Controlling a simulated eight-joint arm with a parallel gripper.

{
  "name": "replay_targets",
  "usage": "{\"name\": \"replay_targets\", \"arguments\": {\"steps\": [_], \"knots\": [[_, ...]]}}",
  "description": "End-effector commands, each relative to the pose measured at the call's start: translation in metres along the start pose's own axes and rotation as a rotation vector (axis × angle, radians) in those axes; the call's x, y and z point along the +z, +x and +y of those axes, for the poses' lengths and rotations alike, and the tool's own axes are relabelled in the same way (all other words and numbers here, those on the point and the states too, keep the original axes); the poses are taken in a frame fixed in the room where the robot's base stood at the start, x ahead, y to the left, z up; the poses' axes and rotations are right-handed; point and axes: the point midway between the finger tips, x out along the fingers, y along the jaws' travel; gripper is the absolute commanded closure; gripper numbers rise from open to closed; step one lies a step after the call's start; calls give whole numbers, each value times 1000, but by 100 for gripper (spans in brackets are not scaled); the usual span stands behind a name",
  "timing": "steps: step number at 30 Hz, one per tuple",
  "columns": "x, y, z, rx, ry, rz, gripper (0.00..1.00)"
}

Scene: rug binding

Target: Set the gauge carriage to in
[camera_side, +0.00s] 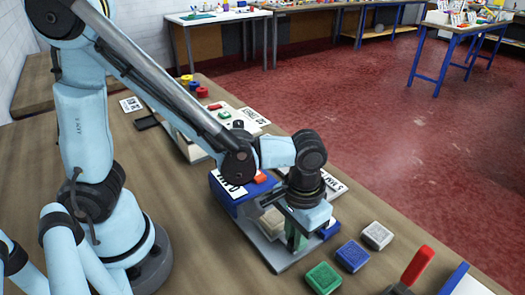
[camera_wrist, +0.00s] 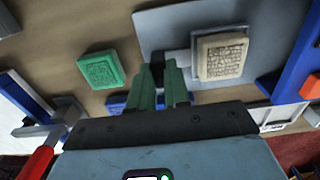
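My gripper (camera_wrist: 159,70) has green fingers and points down over a grey base plate (camera_wrist: 212,22). In the wrist view a small black piece (camera_wrist: 157,60) shows between the fingertips, at the end of a pale bar (camera_wrist: 178,57). It looks like the gauge carriage's handle, but I cannot be sure. The bar leads toward a beige textured block (camera_wrist: 222,58) on the plate. I cannot tell whether the fingers touch the black piece. In the side view my gripper (camera_side: 296,238) is beside the blue machine (camera_side: 238,203), and the wrist hides much of the carriage area.
A green block (camera_side: 323,278), a blue block (camera_side: 352,255) and a grey block (camera_side: 377,236) lie on the table right of the plate. A red-handled tool (camera_side: 418,264) is at the front right. Colored spools (camera_side: 194,86) stand at the back.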

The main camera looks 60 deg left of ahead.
Motion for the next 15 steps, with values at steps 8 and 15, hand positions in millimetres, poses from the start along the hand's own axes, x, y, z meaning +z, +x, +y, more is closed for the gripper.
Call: {"name": "replay_targets", "arguments": {"steps": [8, 15], "knots": [[0, 0, 0, 0, 0, 0, 100], [-1, 0, -20, -1, -6, 0, 100]]}}
